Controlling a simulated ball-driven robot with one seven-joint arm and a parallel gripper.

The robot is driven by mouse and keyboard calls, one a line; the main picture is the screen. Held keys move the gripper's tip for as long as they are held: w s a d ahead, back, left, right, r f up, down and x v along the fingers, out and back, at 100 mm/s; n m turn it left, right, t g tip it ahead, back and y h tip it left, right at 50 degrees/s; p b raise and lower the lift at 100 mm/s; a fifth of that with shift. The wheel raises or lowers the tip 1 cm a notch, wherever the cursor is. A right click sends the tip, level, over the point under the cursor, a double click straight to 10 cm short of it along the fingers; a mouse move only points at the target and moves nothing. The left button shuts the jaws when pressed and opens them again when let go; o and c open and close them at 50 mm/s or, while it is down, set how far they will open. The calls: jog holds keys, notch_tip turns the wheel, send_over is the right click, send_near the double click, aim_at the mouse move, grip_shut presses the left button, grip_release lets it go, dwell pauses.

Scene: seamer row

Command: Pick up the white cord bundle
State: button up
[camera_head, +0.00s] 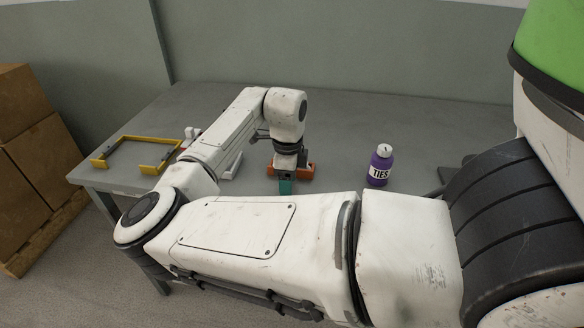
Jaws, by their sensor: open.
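I cannot make out a white cord bundle for certain. A small white object (190,133) shows behind my forearm at the left of the table. Another white piece (233,166) shows beside my forearm, partly hidden by it; I cannot tell whether either is the bundle. My gripper (288,162) points down over the middle of the grey table (340,120). It is open, with its fingertips hard to make out. An orange block-like thing (306,172) and a teal thing (286,187) show right at it, and contact is unclear.
A yellow frame (113,157) lies at the table's left edge. A purple bottle labelled TIES (380,166) stands right of my gripper.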

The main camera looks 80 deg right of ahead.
jog(key=shift+f, duration=0.25)
jog(key=shift+c, duration=0.3)
grip_shut()
